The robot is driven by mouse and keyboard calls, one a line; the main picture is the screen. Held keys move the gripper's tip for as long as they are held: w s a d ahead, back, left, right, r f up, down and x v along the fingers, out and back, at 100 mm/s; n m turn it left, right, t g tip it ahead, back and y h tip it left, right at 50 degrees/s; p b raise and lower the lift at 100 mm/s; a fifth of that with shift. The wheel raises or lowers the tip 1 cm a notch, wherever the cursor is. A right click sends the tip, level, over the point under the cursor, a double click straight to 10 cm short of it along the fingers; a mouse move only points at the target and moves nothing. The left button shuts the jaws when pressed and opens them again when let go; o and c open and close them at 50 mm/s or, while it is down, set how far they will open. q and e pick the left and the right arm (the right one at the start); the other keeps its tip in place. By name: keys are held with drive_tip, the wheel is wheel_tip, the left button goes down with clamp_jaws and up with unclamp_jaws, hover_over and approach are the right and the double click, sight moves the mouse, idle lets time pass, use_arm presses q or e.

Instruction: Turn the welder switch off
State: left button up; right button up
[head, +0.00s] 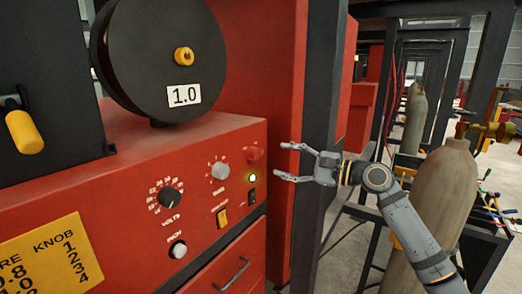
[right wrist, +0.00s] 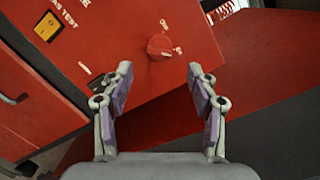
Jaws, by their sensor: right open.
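The red welder (head: 120,230) fills the left of the head view. On its front panel, near the right edge, is a small red rotary switch (head: 253,153), with a lit green lamp (head: 252,178) below it. In the right wrist view the red rotary switch (right wrist: 160,46) has small white marks beside it. My right gripper (head: 280,163) is open and empty, its fingers pointing at the panel from the right. In the wrist view the switch lies beyond and roughly between the fingertips (right wrist: 158,72), apart from them. My left gripper is out of view.
The panel also has a black volts knob (head: 168,197), a grey knob (head: 219,171), a yellow switch (head: 222,216) and a small black rocker (head: 251,196). A dark post (head: 318,95) stands just behind my right gripper. Gas cylinders (head: 445,190) stand at right.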

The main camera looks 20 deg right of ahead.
sight(261, 155)
drive_tip(key=p+x, duration=0.1)
drive_tip(key=x, duration=0.2)
drive_tip(key=p+x, duration=0.2)
drive_tip(key=x, duration=0.2)
drive_tip(key=shift+a+r, duration=0.1)
drive_tip(key=shift+r, duration=0.1)
drive_tip(key=shift+w+a+f+p, duration=0.2)
drive_tip(key=shift+w+p, duration=0.1)
drive_tip(key=shift+p, duration=0.05)
drive_tip(key=shift+s, duration=0.1)
drive_tip(key=c, duration=1.2)
